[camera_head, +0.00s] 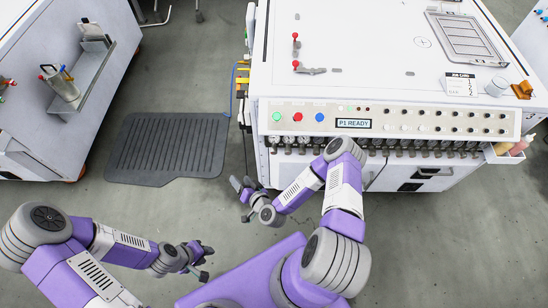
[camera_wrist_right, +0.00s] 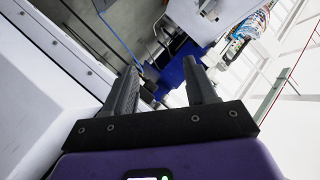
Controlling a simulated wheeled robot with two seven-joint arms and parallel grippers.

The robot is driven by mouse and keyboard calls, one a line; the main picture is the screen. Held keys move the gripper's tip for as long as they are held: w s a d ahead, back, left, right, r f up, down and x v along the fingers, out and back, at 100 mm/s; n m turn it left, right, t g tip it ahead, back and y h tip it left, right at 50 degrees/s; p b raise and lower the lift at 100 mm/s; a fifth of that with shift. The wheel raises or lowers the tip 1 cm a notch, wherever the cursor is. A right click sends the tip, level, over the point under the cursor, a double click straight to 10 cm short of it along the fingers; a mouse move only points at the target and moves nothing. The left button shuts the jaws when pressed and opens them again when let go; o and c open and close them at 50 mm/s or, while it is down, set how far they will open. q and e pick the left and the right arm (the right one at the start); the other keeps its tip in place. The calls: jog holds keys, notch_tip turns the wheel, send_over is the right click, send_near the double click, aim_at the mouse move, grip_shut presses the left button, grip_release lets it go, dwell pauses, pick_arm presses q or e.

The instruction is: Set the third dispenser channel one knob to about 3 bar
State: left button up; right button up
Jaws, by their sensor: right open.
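A row of small round gauges (camera_head: 303,140) with dark knobs (camera_head: 317,150) below them runs along the machine's front, under the control panel (camera_head: 390,121). Their labels and readings are too small to read, so I cannot tell which knob is channel one of the third dispenser. My forearm covers part of the row. My right gripper (camera_head: 242,199) is open and empty, left of the row and in front of the machine's left corner. Its two open fingers also show in the right wrist view (camera_wrist_right: 160,68). My left gripper (camera_head: 205,262) is lower, open and empty above the floor.
The panel display (camera_head: 353,123) reads "P1 READY". Green, red and blue buttons sit left of it. A dark mat (camera_head: 168,148) lies on the floor. A grey cabinet (camera_head: 75,50) with a shelf stands at the left. The floor at the lower right is clear.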

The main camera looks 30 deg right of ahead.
jog(key=d+m+t+h+b, duration=0.2)
jog(key=d+m+h, duration=0.3)
jog(key=d+h, duration=0.25)
jog(key=m+h, duration=0.3)
jog(key=h, duration=0.1)
send_near(273, 154)
jog(key=x, duration=0.3)
jog(key=shift+g, duration=0.3)
jog(key=b+x, duration=0.2)
jog(key=x, duration=0.4)
jog(key=shift+w+d+r+b, duration=0.1)
jog(key=shift+r+b, duration=0.1)
jog(key=shift+b, duration=0.2)
jog(key=shift+w+d+r, duration=0.1)
jog(key=shift+w+d, duration=0.2)
jog(key=shift+w, duration=0.3)
jog(key=shift+y, duration=0.25)
grip_shut()
